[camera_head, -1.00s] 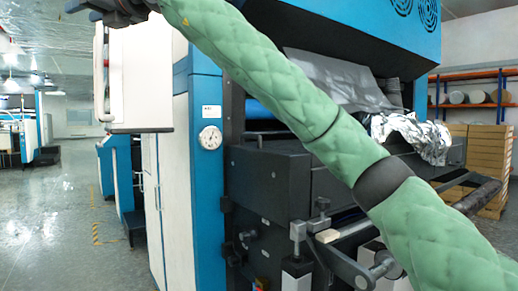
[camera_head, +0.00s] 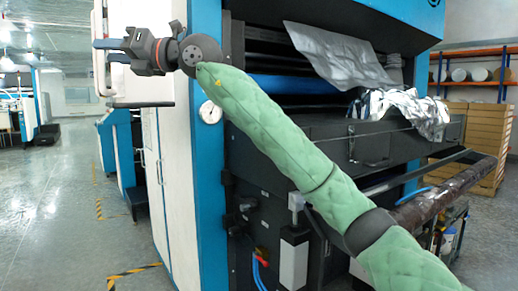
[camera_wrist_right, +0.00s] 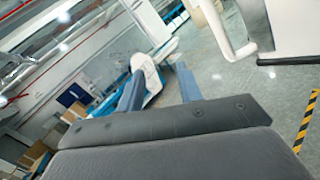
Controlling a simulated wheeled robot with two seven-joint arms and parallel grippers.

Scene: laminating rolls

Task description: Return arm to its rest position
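My right arm crosses the head view from the lower right up to the upper left, in a green quilted sleeve. My right gripper (camera_head: 108,50) is at its end, in front of the white panel of the machine. In the right wrist view the two fingers (camera_wrist_right: 158,86) stand apart with nothing between them, so it is open and empty. In the head view the gripper looks close to the panel's handle (camera_head: 99,75), but I cannot tell whether they touch. My left gripper is not in view.
The blue and white laminating machine (camera_head: 208,190) fills the middle, with a grey sheet (camera_head: 335,55) and crumpled silver foil (camera_head: 405,108) on it. A dark roll (camera_head: 445,200) lies at its right side. Stacked boxes (camera_head: 478,140) stand behind.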

